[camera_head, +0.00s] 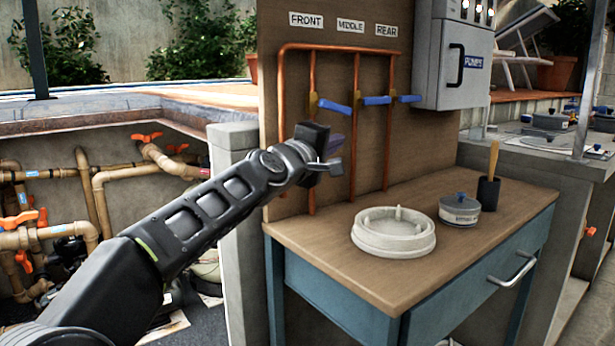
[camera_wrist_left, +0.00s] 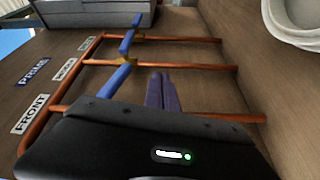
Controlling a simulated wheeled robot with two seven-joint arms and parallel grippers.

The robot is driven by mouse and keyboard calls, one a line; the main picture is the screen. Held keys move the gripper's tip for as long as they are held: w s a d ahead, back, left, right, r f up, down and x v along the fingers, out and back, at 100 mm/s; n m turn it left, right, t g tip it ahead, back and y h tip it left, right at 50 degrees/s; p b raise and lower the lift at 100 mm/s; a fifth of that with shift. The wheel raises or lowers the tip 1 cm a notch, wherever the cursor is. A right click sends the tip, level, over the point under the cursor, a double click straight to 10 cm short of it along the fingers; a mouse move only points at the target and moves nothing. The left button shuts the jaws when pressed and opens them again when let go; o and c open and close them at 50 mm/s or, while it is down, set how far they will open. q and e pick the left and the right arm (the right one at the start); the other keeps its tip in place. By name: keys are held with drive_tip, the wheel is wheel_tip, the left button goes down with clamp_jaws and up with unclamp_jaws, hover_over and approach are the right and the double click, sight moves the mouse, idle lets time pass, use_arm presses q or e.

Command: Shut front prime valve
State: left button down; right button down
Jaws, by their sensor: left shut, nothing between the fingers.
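The board (camera_head: 425,165) carries FRONT, MIDDLE and REAR labels above three copper pipes. The front valve's blue handle (camera_head: 335,107) points right across its pipe, tilted slightly down; it also shows in the left wrist view (camera_wrist_left: 110,86), where its pivot is hidden behind my gripper body. The middle handle (camera_head: 377,100) and rear handle (camera_head: 408,98) also lie across their pipes. My left gripper (camera_head: 335,143) is shut and empty, just below the front handle and apart from it. Its purple fingers (camera_wrist_left: 161,92) lie together in the wrist view. My right gripper is out of view.
A wooden-topped bench (camera_head: 420,295) stands below the board with a pale round part (camera_head: 392,247), a grey tin (camera_head: 459,212) and a dark holder (camera_head: 488,194). A grey PUMPS box (camera_head: 453,60) hangs at right. Orange-handled pipes (camera_head: 130,175) fill the pit at left.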

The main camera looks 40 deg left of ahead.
use_arm(q)
drive_tip(key=s+f+p, duration=0.1)
drive_tip(key=s+f, duration=0.1)
drive_tip(key=s, duration=0.7)
drive_tip(key=shift+s+d+f+p, duration=0.15)
drive_tip(key=shift+s+d+p, duration=0.2)
drive_tip(key=shift+d, duration=0.1)
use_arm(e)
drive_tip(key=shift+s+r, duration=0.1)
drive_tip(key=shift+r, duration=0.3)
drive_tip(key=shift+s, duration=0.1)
